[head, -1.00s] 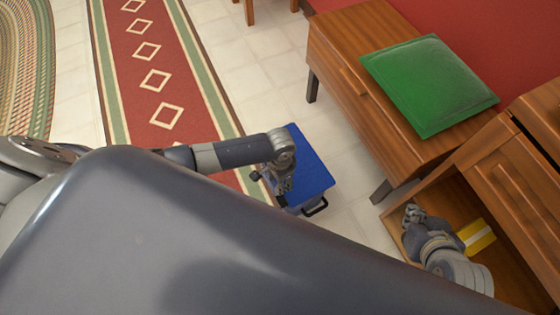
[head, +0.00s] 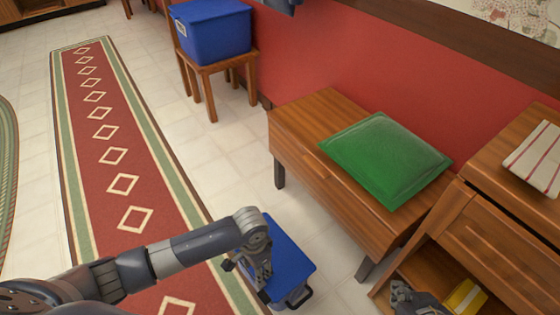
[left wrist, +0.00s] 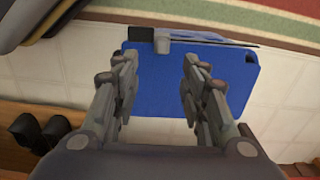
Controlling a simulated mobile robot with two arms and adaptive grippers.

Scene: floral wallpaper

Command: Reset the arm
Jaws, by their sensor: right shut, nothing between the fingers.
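My left gripper (head: 262,278) hangs over a blue-lidded box (head: 288,258) on the floor in the head view. In the left wrist view the left gripper (left wrist: 158,105) has its fingers well apart with nothing between them, and the blue box (left wrist: 160,80) lies beyond the fingertips.
A wooden bench (head: 300,125) carries a green cushion (head: 385,160). A blue bin (head: 212,30) stands on a stool at the back.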

